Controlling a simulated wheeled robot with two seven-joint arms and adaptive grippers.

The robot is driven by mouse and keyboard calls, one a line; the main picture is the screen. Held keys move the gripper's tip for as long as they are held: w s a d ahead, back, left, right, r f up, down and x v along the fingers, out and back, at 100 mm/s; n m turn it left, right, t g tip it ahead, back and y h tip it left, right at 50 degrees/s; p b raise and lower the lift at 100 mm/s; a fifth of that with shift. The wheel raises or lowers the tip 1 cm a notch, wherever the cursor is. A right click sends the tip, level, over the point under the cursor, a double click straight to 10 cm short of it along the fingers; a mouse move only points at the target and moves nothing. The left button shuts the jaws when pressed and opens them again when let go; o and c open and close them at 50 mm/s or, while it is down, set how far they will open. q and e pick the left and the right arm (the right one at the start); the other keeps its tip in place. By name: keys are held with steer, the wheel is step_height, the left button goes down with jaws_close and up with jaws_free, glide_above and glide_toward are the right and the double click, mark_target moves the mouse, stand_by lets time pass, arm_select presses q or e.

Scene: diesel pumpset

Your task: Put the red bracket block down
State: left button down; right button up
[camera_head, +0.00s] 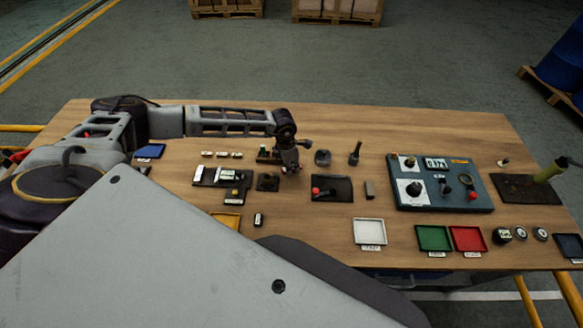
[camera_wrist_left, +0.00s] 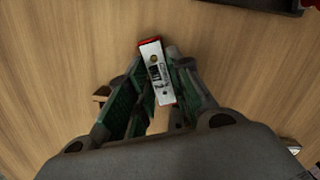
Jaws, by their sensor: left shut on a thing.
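My left gripper (camera_head: 290,170) is over the middle of the wooden table, pointing down. In the left wrist view its green-padded fingers (camera_wrist_left: 155,92) are shut on the red bracket block (camera_wrist_left: 156,70). The block shows a pale metallic face with dark marks and red at its ends, and it sticks out beyond the fingertips. Bare wood shows around it in that view. I cannot tell whether the block touches the table. In the head view the block is too small and too hidden to make out clearly. My right gripper is not in view.
A dark plate with a red knob (camera_head: 331,188) lies right of the gripper, a control panel (camera_head: 441,183) farther right. White (camera_head: 369,232), green (camera_head: 433,238) and red (camera_head: 468,239) trays line the front. Small parts stand close left and behind. Bare wood lies along the back.

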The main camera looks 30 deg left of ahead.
mark_target(292, 167)
arm_select(q)
step_height(292, 167, up, 8)
steer(key=shift+r+b, duration=0.25)
steer(key=shift+b, duration=0.9)
steer(key=shift+r, duration=0.75)
steer(key=shift+f, duration=0.1)
steer(key=shift+d+f+b, duration=0.15)
steer(key=shift+f+b, duration=0.6)
steer(key=shift+b, duration=0.15)
steer(key=shift+w+f, duration=0.1)
steer(key=shift+w+d+b, duration=0.25)
steer(key=shift+b, duration=0.25)
